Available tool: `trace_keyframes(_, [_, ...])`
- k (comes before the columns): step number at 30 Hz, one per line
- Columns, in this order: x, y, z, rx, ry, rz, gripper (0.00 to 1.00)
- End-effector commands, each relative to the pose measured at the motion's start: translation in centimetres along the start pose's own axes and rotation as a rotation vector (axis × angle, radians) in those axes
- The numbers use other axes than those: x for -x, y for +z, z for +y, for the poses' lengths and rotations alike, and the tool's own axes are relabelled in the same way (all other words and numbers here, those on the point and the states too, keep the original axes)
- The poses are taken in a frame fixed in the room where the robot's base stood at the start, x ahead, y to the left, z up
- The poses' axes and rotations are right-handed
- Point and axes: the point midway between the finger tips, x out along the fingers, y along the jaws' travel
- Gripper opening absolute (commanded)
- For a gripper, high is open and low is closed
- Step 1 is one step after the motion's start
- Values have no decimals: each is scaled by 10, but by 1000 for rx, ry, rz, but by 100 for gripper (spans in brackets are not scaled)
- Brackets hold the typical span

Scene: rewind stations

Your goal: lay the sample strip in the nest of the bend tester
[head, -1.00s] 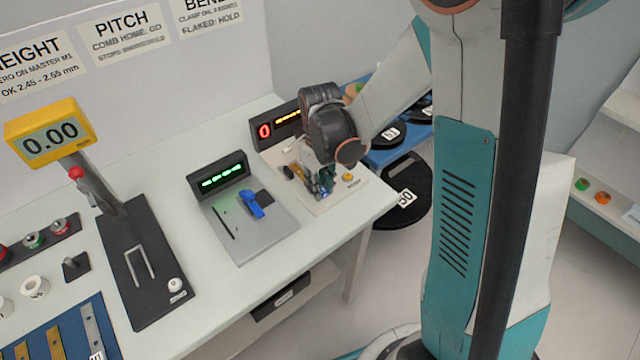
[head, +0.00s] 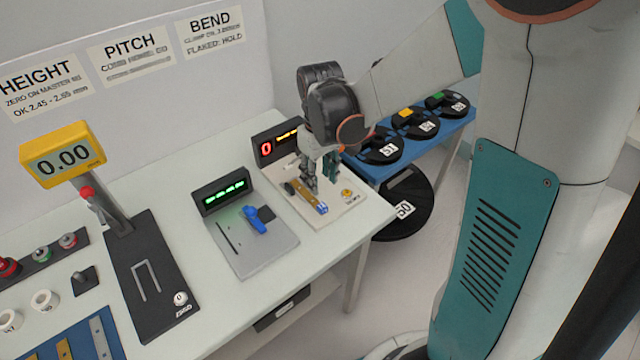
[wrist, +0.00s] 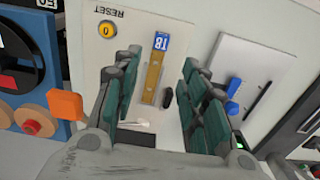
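The sample strip (head: 307,202), brass-coloured with a blue labelled end, lies on the cream plate of the bend tester (head: 333,213). It also shows in the wrist view (wrist: 153,78), lying lengthwise between my fingers. My gripper (head: 321,186) is just above the tester, fingers pointing down. In the wrist view my gripper (wrist: 160,68) is open, with a clear gap on each side of the strip. The nest under the strip is largely hidden, so I cannot tell how fully it is seated.
The tester has a yellow RESET button (wrist: 107,30) and a display showing red and amber (head: 277,143). The pitch tester (head: 262,250) with its blue part stands to the left. A blue side table (head: 440,143) with black reels is to the right.

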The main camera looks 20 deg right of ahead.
Motion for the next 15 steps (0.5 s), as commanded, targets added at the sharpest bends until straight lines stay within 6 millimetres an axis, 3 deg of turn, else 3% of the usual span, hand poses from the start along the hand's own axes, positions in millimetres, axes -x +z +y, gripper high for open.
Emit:
trace_keyframes(3, [17,0,0,0,0,0,39])
trace_keyframes(10, [34,4,-1,-8,5,16,39])
trace_keyframes(15, [62,22,-7,-47,27,90,39])
